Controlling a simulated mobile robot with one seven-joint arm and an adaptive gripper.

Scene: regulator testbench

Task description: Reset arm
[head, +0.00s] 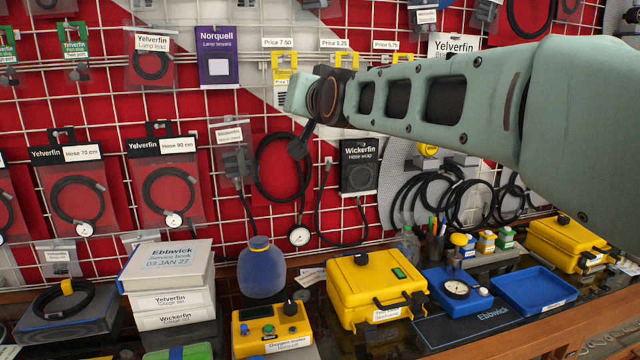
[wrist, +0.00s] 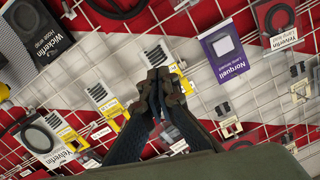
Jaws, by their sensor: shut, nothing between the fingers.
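My arm reaches in from the right in the head view, high above the bench. My gripper is at its far end, in front of the wire wall rack; the arm's end hides most of it in the head view. In the wrist view my gripper (wrist: 160,88) shows with its two dark fingers brought together at the tips. Nothing is between them. The fingertips are apart from the hanging packets behind, as far as I can tell.
The bench below holds a yellow case (head: 375,287), an oxygen meter (head: 272,329), a blue bottle (head: 261,268), a gauge on a blue base (head: 458,291), a blue tray (head: 533,289) and stacked boxes (head: 168,267). A purple Norquell packet (head: 217,56) hangs left of my gripper.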

